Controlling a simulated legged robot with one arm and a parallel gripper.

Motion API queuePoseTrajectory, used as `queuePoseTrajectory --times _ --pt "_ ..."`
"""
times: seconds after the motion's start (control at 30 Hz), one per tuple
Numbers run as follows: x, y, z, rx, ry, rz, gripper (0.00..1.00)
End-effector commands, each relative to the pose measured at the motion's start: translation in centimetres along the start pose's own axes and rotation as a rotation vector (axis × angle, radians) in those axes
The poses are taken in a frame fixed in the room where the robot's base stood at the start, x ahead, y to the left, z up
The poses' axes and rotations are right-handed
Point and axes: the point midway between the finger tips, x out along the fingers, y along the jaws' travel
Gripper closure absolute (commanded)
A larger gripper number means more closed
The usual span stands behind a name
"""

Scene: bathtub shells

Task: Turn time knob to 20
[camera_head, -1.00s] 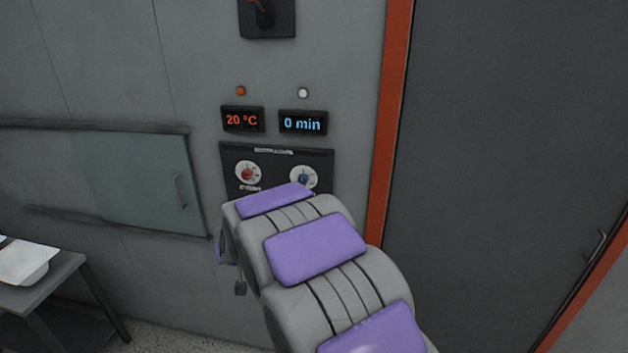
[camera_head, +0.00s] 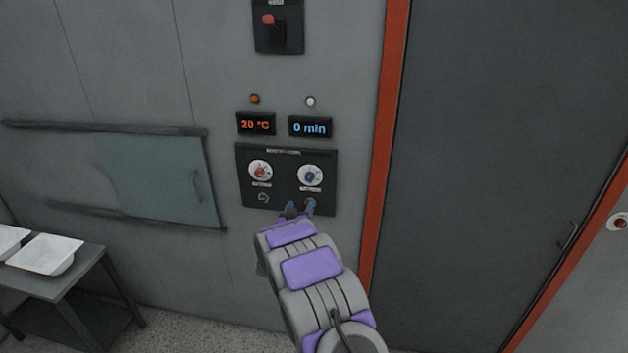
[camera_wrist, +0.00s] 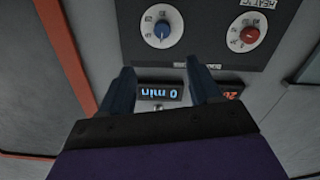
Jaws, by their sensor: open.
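The time knob (camera_head: 311,176) is blue on a white dial, on the right of the black control panel (camera_head: 285,204). The blue display (camera_head: 310,127) above it reads 0 min. In the wrist view, which is upside down, the blue knob (camera_wrist: 162,30) is at the upper left, beyond the fingertips. My gripper (camera_head: 300,207) is open and empty, just below the knob in the head view. Its two dark blue fingers (camera_wrist: 161,76) are spread apart in the wrist view. I see no contact with the knob.
The red temperature knob (camera_head: 260,172) sits left of the blue one, under a display (camera_head: 255,124) reading 20 °C. A red-tipped switch (camera_head: 269,19) is above. A table (camera_head: 62,278) with white trays stands left. An orange-framed grey door (camera_head: 500,150) is right.

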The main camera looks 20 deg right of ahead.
Motion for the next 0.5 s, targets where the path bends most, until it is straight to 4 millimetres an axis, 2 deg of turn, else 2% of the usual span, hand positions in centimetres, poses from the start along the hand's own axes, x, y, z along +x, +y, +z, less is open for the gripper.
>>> queuePoseTrajectory --times 0.17,0.5 --pt "1.4 0.0 0.1 0.001 -0.001 0.001 0.37" --pt "5.8 0.2 0.2 0.004 -0.003 0.000 0.37"
